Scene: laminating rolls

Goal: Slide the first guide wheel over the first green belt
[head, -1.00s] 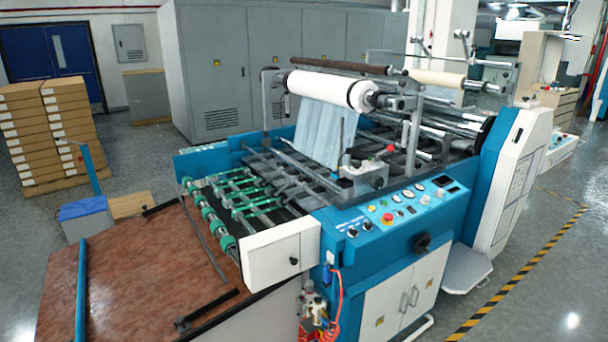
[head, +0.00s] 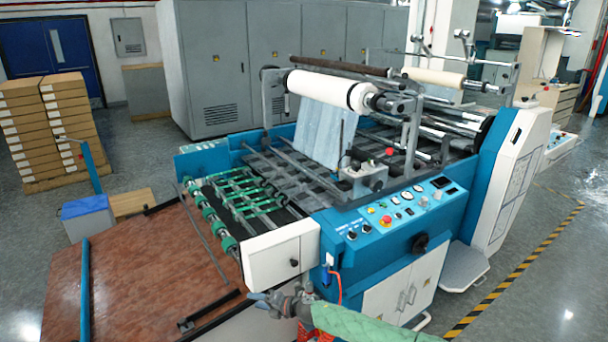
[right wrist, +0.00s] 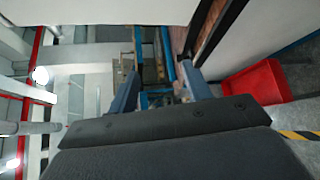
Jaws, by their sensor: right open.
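Several green belts (head: 250,185) run over the feed end of the blue laminating machine, with green rollers (head: 208,214) along their front edge. Thin rods and small fittings lie across the belts. The guide wheels are too small to tell apart, and I cannot tell which is the first. My right gripper (head: 258,296) is low at the bottom middle of the head view, below the white side box and well apart from the belts. In the right wrist view its two fingers (right wrist: 160,90) are spread with nothing between them. My left gripper is not in view.
A reddish-brown board (head: 150,265) lies in front of the rollers. A white film roll (head: 325,90) sits above the machine. A red bin (right wrist: 252,92) shows in the wrist view.

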